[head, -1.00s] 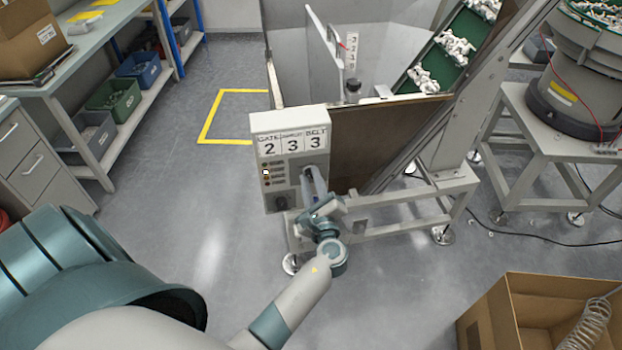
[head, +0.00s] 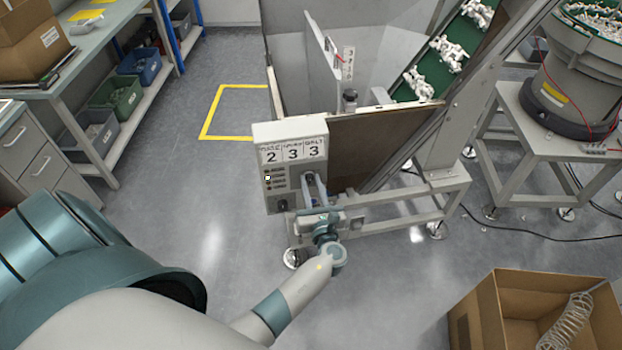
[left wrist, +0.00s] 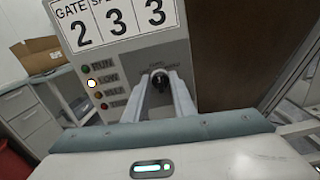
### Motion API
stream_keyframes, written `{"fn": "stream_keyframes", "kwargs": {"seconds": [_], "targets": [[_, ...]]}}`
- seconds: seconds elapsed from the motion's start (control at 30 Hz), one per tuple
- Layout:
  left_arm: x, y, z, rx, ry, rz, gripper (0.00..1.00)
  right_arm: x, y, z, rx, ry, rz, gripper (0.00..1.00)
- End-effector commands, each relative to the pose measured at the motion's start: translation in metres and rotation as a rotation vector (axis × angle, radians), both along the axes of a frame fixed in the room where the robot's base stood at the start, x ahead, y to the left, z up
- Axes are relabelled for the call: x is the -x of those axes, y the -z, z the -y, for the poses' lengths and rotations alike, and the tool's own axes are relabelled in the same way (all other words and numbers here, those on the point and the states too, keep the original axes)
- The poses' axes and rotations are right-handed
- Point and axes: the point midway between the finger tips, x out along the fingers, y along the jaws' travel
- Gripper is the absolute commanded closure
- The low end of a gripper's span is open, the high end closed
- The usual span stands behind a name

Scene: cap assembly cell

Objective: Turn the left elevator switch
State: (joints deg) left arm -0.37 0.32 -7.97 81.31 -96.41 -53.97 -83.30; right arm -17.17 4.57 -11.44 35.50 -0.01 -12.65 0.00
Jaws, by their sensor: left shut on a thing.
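The elevator's control box (head: 291,142) is light grey, with a label panel reading 2, 3, 3. In the left wrist view the same box (left wrist: 183,62) shows a column of small lamps, the second one lit white. A dark switch knob (left wrist: 160,79) sits between the fingertips of my left gripper (left wrist: 161,84), which is shut on it. In the head view my left gripper (head: 313,188) is at the box's lower right front and hides that knob. Another dark knob (head: 282,204) shows at the box's lower left. My right gripper is out of view.
The green belt (head: 440,62) carrying white parts rises behind the box. A bowl feeder (head: 575,75) stands at right. An open cardboard box (head: 480,312) is at lower right. A shelf bench (head: 110,45) is at left. The floor left of the control box is clear.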

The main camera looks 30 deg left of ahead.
Motion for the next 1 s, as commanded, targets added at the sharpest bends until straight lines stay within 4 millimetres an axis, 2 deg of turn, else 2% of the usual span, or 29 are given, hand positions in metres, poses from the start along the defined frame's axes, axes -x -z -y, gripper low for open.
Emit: {"fn": "stream_keyframes", "kwargs": {"seconds": [0.03,0.5,1.0], "targets": [[-0.001,-0.005,0.000,-0.032,0.000,-0.031,0.99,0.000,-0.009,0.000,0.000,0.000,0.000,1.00],[-0.003,-0.004,0.001,-0.336,0.000,-0.341,0.99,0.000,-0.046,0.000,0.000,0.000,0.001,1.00],[-0.003,0.000,0.002,-0.502,-0.001,-0.507,0.99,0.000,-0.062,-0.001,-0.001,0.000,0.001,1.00]]}}
